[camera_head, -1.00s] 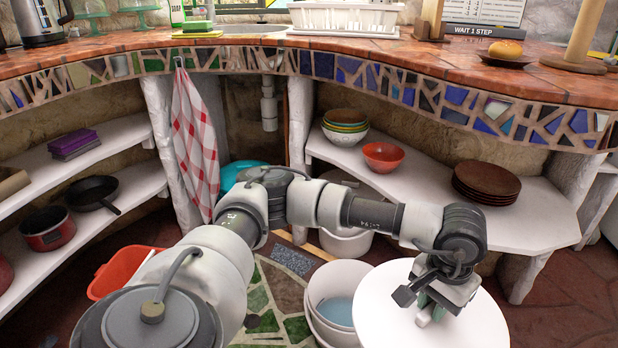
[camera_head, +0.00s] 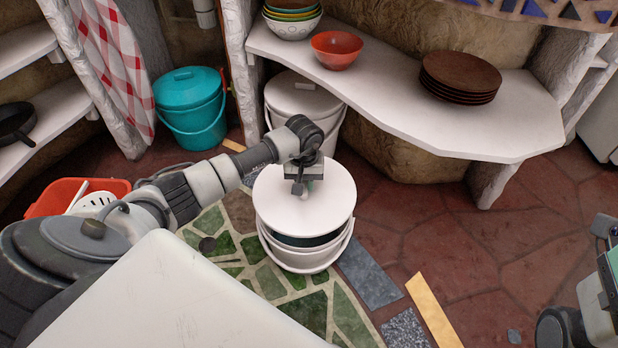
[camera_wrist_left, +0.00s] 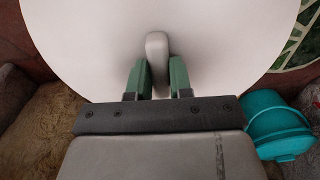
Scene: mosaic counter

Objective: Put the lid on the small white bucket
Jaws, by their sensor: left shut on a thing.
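My left gripper (camera_head: 303,186) is shut on the knob of the round white lid (camera_head: 275,205). In the left wrist view, its green fingers (camera_wrist_left: 159,80) are on both sides of the knob and the lid (camera_wrist_left: 90,40) fills the upper part. The small white bucket (camera_head: 298,262) stands on the floor below the lid. A dark gap shows between the lid and the bucket's front rim, and the lid hides most of the opening. Part of my right arm's end (camera_head: 600,290) shows at the right edge; its fingers cannot be made out.
A larger white bucket with its own lid (camera_head: 302,97) stands behind, under the shelf (camera_head: 400,105). A teal lidded bucket (camera_head: 190,105) is left of it. An orange tub (camera_head: 58,195) is at the left.

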